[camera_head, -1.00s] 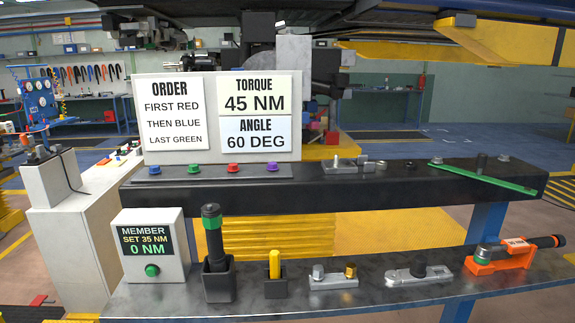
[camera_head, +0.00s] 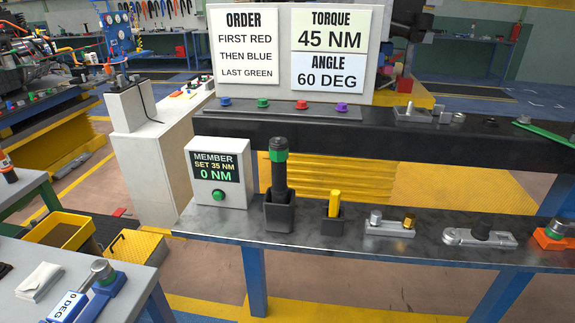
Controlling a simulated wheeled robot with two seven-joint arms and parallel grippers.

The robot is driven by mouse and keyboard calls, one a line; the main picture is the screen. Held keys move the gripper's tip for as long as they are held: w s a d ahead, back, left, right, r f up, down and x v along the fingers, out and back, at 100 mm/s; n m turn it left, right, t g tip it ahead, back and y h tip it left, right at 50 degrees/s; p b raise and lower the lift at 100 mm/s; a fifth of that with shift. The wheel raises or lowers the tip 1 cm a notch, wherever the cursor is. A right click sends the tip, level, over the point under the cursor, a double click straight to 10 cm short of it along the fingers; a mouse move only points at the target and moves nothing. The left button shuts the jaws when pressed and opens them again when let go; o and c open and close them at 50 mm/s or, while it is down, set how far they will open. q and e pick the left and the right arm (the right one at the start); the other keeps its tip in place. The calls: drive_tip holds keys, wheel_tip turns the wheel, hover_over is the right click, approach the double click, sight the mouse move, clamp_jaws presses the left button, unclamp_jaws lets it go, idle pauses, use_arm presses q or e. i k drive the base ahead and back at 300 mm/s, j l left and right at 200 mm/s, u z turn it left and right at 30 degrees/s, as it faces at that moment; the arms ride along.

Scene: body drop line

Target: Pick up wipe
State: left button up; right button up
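A white folded cloth, which looks like the wipe (camera_head: 39,280), lies on the grey table (camera_head: 95,306) at the lower left of the head view. It lies flat near the table's left part, with a dark item at its left. Neither of my grippers shows in the view, so I cannot see where they are relative to the wipe.
A blue tool holder (camera_head: 97,291) marked in degrees stands right of the wipe. A yellow bin (camera_head: 60,231) is behind that table. A metal bench (camera_head: 330,240) with a torque display (camera_head: 220,172) and several tools spans the middle and right.

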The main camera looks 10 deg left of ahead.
sight(35, 286)
drive_tip(key=u, duration=2.1)
drive_tip(key=z, duration=2)
drive_tip(key=u, duration=2)
drive_tip(key=i+j+z, duration=0.2)
drive_tip(key=j, duration=0.45)
drive_tip(key=i+j+z, duration=0.15)
drive_tip(key=j, duration=0.5)
drive_tip(key=i+j+z, duration=0.2)
drive_tip(key=j, duration=0.5)
drive_tip(key=j+z, duration=0.15)
drive_tip(key=j, duration=0.5)
